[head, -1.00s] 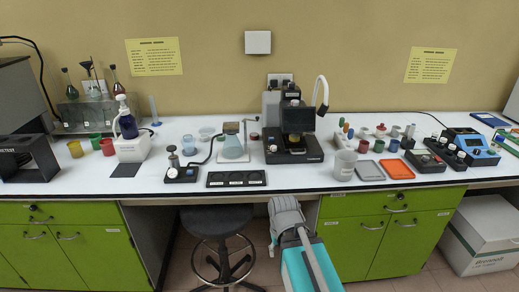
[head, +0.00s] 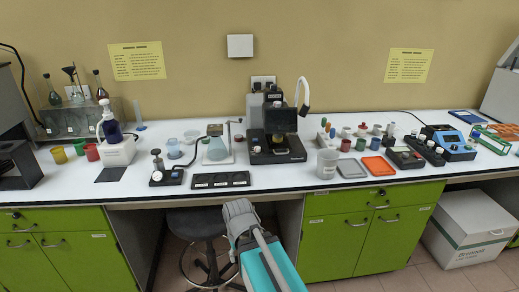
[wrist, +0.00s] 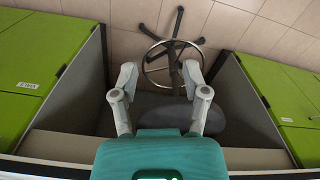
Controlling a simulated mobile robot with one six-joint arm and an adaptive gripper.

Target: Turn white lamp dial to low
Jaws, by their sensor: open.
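A white gooseneck lamp neck (head: 303,92) arches up behind and right of the black microscope (head: 277,135) on the white bench. The lamp's dial cannot be made out in either view; the lamp's lower part is hidden behind the microscope. In the wrist view my gripper (wrist: 158,76) is open and empty, its two grey fingers spread apart. It points down toward the floor and a stool in front of the bench, well away from the lamp.
A clear beaker (head: 327,163) and an orange tray (head: 379,166) sit right of the microscope. A dark stool (head: 205,222) stands in the gap between the green cabinets (head: 345,235).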

